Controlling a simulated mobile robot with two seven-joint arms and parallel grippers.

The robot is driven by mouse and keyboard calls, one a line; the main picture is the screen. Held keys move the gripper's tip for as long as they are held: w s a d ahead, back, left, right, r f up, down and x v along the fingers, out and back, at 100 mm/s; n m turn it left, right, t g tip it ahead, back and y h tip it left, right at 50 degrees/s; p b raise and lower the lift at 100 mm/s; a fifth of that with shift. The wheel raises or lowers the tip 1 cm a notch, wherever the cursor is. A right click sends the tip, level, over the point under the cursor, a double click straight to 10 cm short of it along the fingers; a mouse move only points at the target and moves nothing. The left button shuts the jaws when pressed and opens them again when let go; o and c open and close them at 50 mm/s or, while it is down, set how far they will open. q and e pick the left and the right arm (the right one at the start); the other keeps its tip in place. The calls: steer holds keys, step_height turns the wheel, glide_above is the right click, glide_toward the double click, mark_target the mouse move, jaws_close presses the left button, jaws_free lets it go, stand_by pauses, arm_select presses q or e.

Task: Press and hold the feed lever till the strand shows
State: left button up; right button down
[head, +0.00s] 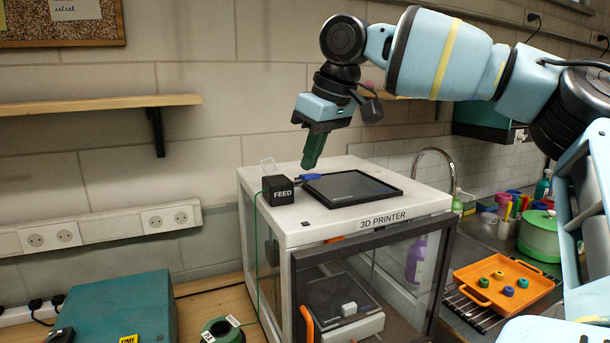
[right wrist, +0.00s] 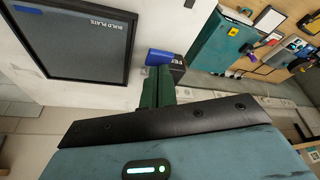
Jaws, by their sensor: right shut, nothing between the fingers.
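The white 3D printer (head: 310,226) stands on the bench, with a black box marked FEED (head: 278,190) on its top left corner. The blue feed lever (head: 309,177) sticks out to the right of this box; it also shows in the right wrist view (right wrist: 158,57). My right gripper (head: 310,166) is shut and empty, its green fingers pointing down just above the lever. In the right wrist view the shut fingers (right wrist: 158,82) overlap the lever's near edge; I cannot tell whether they touch it. I see no strand below the print head. My left gripper is not in view.
A dark build plate (head: 352,188) lies on the printer top beside the lever. A green line runs down from the box towards a green spool (head: 221,330). A teal case (head: 120,310) stands left. An orange tray (head: 503,284) with small rings is at right.

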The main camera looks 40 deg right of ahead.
mark_target(311, 174)
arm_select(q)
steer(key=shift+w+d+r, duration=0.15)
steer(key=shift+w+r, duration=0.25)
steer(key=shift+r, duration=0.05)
arm_select(e)
steer(key=shift+r, duration=2.25)
